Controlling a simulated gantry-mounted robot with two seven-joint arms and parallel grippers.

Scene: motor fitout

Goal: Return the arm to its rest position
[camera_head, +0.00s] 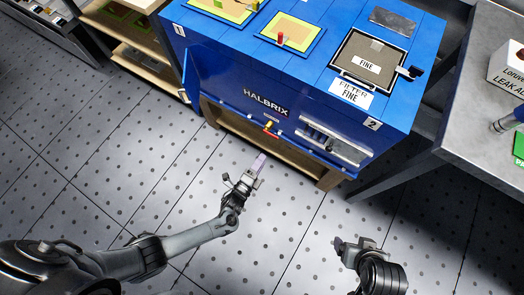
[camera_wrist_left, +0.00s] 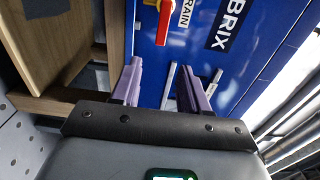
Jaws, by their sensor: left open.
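My left arm reaches in from the left in the head view, over the tiled floor. Its gripper (camera_head: 258,164) points at the front of the blue HALBRIX cabinet (camera_head: 225,75). In the left wrist view its two purple-tipped fingers (camera_wrist_left: 160,85) stand apart with nothing between them. The cabinet's blue front (camera_wrist_left: 205,55) lies beyond them. A red drain handle (camera_wrist_left: 163,20) on a yellow fitting is above the fingers there, apart from them; it also shows in the head view (camera_head: 270,128). My right gripper (camera_head: 345,245) is at lower right; its jaw opening cannot be made out.
The cabinet stands on a wooden base (camera_head: 260,140). A grey table (camera_head: 470,115) with a white box (camera_head: 508,70) is at the right. A wooden shelf unit (camera_head: 140,55) stands at the left. The floor (camera_head: 290,220) between my arms is clear.

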